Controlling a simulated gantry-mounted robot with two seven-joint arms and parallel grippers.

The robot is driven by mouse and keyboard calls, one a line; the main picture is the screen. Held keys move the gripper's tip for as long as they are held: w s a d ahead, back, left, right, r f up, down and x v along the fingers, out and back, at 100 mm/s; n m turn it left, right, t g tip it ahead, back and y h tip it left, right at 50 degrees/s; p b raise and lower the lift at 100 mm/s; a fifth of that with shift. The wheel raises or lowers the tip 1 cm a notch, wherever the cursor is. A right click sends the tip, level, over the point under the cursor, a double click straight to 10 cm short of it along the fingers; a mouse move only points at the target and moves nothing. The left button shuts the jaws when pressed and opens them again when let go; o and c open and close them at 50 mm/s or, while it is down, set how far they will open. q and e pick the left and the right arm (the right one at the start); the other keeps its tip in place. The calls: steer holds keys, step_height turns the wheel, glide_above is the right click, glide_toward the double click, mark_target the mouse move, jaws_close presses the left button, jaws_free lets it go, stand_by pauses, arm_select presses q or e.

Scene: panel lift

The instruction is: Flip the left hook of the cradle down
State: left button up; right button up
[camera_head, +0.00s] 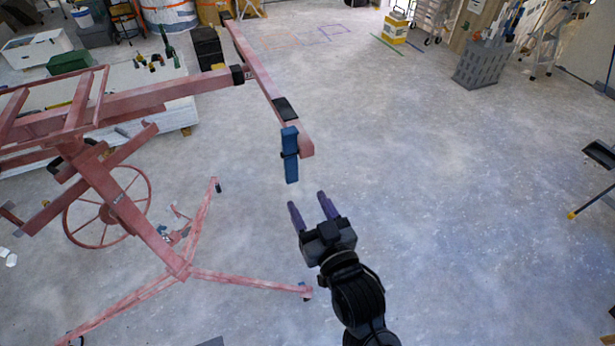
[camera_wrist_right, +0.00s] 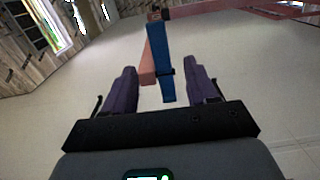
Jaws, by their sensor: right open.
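The pink panel lift (camera_head: 150,100) stands at the left, its cradle arm (camera_head: 258,72) reaching toward the middle of the head view. A blue hook (camera_head: 290,155) sits at the near end of that arm and hangs with its lower end pointing down. In the right wrist view the blue hook (camera_wrist_right: 160,62) shows ahead, between the lines of the two fingers. My right gripper (camera_head: 313,200) is open and empty, just below and apart from the hook in the head view. It also shows in the right wrist view (camera_wrist_right: 161,82). My left gripper is not in view.
The lift's wheel (camera_head: 107,207) and pink tripod legs (camera_head: 245,281) spread over the floor at the lower left. A white low table (camera_head: 125,90) with small items stands behind the lift. The floor (camera_head: 430,170) to the right of the hook is mostly clear.

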mark_target(293, 172)
steer(key=p+x, duration=0.1)
steer(key=x, duration=0.9)
steer(key=shift+w+a+r+p, duration=0.1)
steer(key=shift+w+r+p, duration=0.1)
steer(key=shift+w+p, duration=0.15)
steer(key=shift+c, duration=0.3)
jaws_close()
